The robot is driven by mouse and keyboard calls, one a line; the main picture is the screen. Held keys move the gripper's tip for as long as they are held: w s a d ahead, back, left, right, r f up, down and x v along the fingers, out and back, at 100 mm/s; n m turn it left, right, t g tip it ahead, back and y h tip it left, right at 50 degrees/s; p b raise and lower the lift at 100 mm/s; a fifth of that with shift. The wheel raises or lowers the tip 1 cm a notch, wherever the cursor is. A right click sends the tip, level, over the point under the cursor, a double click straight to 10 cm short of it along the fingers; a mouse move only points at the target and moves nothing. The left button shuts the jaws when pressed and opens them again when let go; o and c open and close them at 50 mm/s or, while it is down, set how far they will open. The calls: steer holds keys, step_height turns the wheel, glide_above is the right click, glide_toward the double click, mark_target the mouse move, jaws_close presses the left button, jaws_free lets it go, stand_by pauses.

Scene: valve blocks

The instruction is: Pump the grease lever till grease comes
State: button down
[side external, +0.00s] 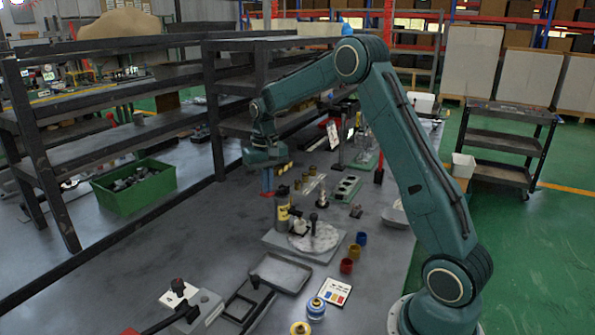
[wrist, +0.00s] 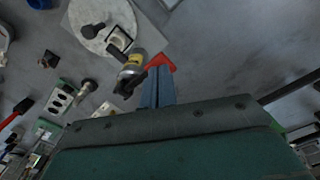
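The grease pump, a yellow-and-grey cylinder with a dark top (side external: 283,211), stands at the left edge of a grey plate; it also shows in the wrist view (wrist: 131,66). A red lever-like piece (wrist: 160,61) shows at my fingertips, close beside the cylinder. My gripper (side external: 267,183) points down just left of the cylinder. Its blue fingers (wrist: 157,86) lie close together, with only a thin line between them. The red piece is partly hidden by the fingers, and I cannot tell whether they touch it. No grease can be made out.
A pale round disc (side external: 314,237) with a black-knobbed part sits on the plate (side external: 279,243), right of the cylinder. Red (side external: 346,266) and blue (side external: 361,239) cups stand right of it. A grey tray (side external: 281,272) lies in front.

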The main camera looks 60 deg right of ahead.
steer(key=shift+f, duration=1.4)
steer(key=shift+r, duration=2.35)
step_height(320, 180, up, 7)
steer(key=shift+f, duration=0.2)
steer(key=shift+f, duration=3.35)
steer(key=shift+f, duration=0.55)
